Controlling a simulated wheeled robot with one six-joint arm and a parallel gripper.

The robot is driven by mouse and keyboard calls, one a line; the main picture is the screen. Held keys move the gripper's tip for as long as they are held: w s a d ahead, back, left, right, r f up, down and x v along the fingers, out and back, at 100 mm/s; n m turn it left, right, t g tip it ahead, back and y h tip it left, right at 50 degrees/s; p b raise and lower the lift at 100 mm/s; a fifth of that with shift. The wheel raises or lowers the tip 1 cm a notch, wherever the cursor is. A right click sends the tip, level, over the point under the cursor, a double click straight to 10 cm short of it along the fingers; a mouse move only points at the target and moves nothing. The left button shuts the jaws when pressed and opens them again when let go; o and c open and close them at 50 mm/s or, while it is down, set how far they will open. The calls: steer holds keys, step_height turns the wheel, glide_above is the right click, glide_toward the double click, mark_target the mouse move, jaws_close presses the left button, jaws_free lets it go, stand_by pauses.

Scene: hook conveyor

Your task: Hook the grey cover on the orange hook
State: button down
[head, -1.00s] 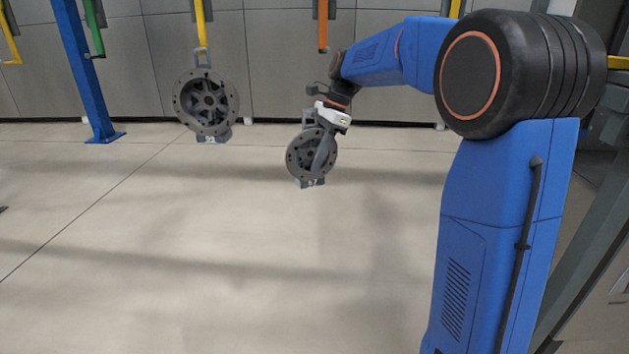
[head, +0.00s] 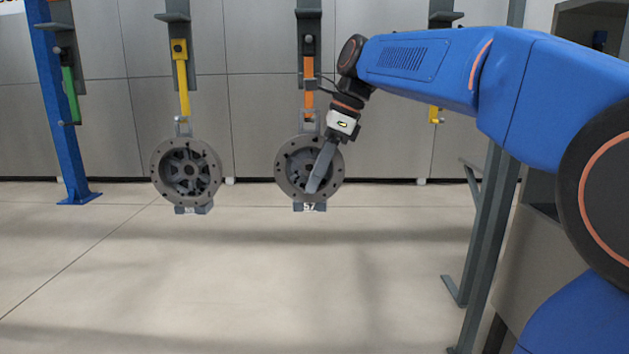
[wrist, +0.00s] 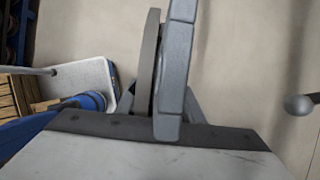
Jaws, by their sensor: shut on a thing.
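The grey cover (head: 294,187) is a round ribbed disc with a handle loop on top and a block marked 57 below. It hangs upright just under the orange hook (head: 309,97). The loop overlaps the hook's lower end in the head view; I cannot tell whether the hook passes through it. My gripper (head: 320,168) is shut on the cover, one finger lying across its front face. In the wrist view, the gripper finger (wrist: 175,80) is beside the cover's edge (wrist: 147,50), and most of the cover is hidden.
A similar cover (head: 160,181) hangs from the yellow hook (head: 182,80) to the left. A green hook (head: 71,93) is farther left by a blue post (head: 56,110). Another yellow hook (head: 434,114) is behind my arm. The floor below is clear.

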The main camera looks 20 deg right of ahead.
steer(key=w+d+f, duration=0.2)
steer(key=w+d, duration=0.1)
steer(key=w, duration=0.8)
steer(key=shift+d, duration=0.25)
stand_by(1.3)
stand_by(0.7)
steer(key=c, duration=1.1)
jaws_free()
